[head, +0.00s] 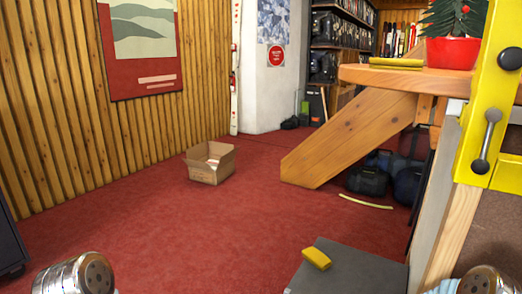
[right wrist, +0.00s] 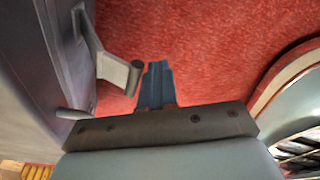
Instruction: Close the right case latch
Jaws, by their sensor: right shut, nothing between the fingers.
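In the right wrist view my right gripper (right wrist: 156,68) is shut, its two blue-grey fingers together over the red carpet, holding nothing. To their left is a dark grey upright surface (right wrist: 35,75) with a light grey lever (right wrist: 113,70) standing out from it, ending in a short rounded bar. The bar is close beside the fingers, with a gap between. I cannot tell whether this lever is the right case latch. No case latch is recognisable in the head view. My left gripper is in neither view.
A wooden bench (head: 440,80) and yellow post (head: 492,95) stand at right. A cardboard box (head: 210,173) sits on open red carpet (head: 130,225). A dark cabinet (head: 10,240) is at left.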

